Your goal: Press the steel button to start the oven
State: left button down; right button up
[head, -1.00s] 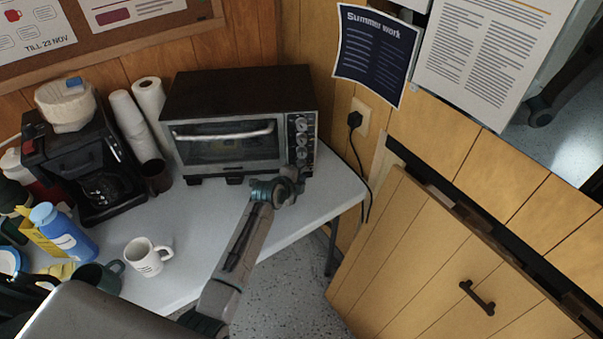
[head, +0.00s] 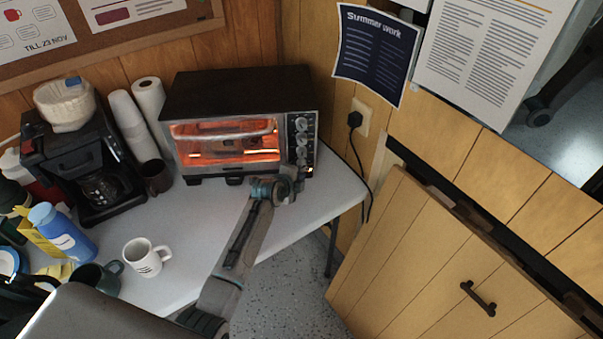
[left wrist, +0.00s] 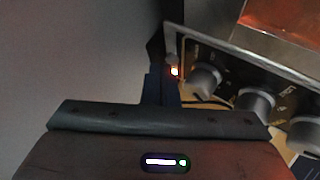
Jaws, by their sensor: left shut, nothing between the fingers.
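The toaster oven (head: 240,88) stands at the back of the table, its window (head: 225,142) glowing orange. Its control panel with several round knobs (head: 301,124) is at the right of its front. My left gripper (head: 299,174) is shut and empty at the panel's lower end, below the knobs. In the left wrist view its closed fingers (left wrist: 160,84) reach the panel's end beside a small lit indicator (left wrist: 175,71) and a knob (left wrist: 206,80). I cannot make out the steel button clearly; the fingers may cover it. My right gripper is not in view.
A white mug (head: 146,257) and a blue bottle (head: 62,233) are nearer the front.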

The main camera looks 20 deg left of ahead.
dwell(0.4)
pick_arm(q)
jog(key=shift+s+d+r, duration=0.1)
jog(key=shift+s+d, duration=0.05)
jog(key=shift+s, duration=0.1)
jog(key=shift+s+d+p, duration=0.15)
jog(key=shift+s+p, duration=0.3)
jog(key=s, duration=0.1)
jog(key=s+d+p, duration=0.1)
jog(key=s+p, duration=0.1)
jog(key=shift+s+d, duration=0.3)
jog(key=shift+s, duration=0.05)
jog(key=shift+s+d, duration=0.2)
jog(key=shift+s, duration=0.25)
dwell(0.4)
